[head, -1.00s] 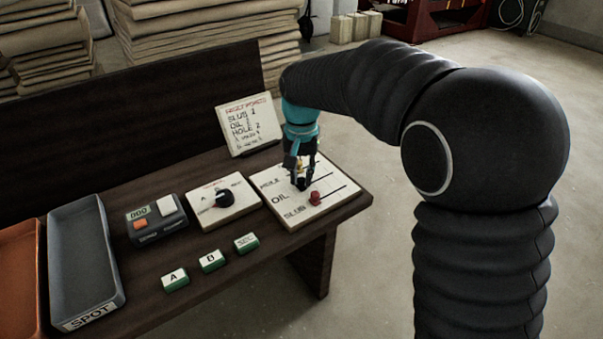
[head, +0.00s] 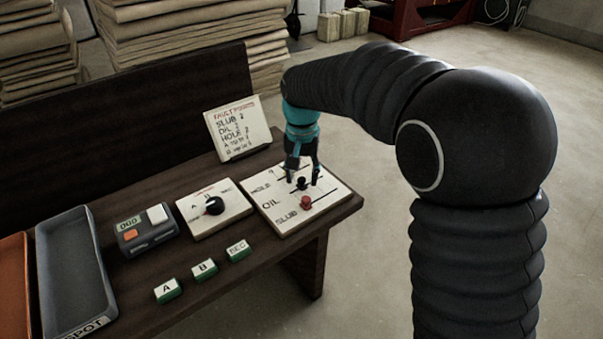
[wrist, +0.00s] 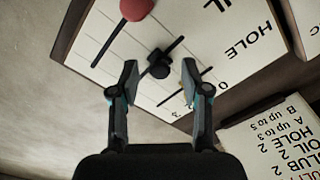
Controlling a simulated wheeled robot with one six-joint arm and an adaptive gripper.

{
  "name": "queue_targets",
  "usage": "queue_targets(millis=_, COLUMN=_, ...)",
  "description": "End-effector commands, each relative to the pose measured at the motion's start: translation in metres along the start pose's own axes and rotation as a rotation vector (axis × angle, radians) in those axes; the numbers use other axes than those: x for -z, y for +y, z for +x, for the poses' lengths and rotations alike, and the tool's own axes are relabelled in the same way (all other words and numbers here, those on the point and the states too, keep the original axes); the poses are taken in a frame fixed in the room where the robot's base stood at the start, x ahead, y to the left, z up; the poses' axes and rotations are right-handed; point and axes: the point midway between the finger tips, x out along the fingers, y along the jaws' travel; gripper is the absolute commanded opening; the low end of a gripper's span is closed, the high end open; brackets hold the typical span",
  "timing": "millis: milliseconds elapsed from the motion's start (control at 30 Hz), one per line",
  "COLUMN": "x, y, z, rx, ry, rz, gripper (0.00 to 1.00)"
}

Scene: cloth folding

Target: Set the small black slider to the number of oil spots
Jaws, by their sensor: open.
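The small black slider (head: 301,184) stands on a white board (head: 263,212) lettered HOLE, OIL and SLUB. In the wrist view the black slider (wrist: 159,64) is on the middle track, which lines up with OIL. My gripper (head: 303,179) points down over it. In the wrist view my open gripper (wrist: 160,75) has one finger on each side of the slider, with gaps; whether the tips reach its height is unclear. A red knob (head: 306,202) is on the neighbouring track.
Left of the board are a black dial on a white plate (head: 232,217), a grey button box (head: 148,236) and green-sided blocks A (head: 168,290), B (head: 204,269) and SEC (head: 238,250). A grey tray (head: 65,270) lies farther left. The bench's right edge is close to the board.

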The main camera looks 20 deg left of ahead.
Motion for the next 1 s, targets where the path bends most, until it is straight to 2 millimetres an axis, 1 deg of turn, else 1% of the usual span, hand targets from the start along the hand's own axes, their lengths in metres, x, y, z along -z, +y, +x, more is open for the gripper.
queue_targets(millis=167, x=0.001, y=0.0, z=-0.015, rx=0.002, ry=0.004, rz=0.0, gripper=0.47)
queue_targets(millis=267, x=0.001, y=0.0, z=-0.032, rx=0.002, ry=0.005, rz=0.0, gripper=0.47)
queue_targets(millis=500, x=0.001, y=-0.001, z=-0.08, rx=0.002, ry=0.004, rz=0.0, gripper=0.47)
queue_targets(millis=600, x=0.001, y=-0.001, z=-0.096, rx=0.002, ry=0.003, rz=0.0, gripper=0.47)
queue_targets(millis=700, x=0.001, y=-0.001, z=-0.108, rx=0.001, ry=0.002, rz=0.0, gripper=0.47)
queue_targets(millis=833, x=0.0, y=-0.001, z=-0.117, rx=0.0, ry=0.001, rz=0.0, gripper=0.47)
queue_targets(millis=1000, x=0.0, y=0.0, z=-0.12, rx=0.0, ry=0.0, rz=-0.001, gripper=0.47)
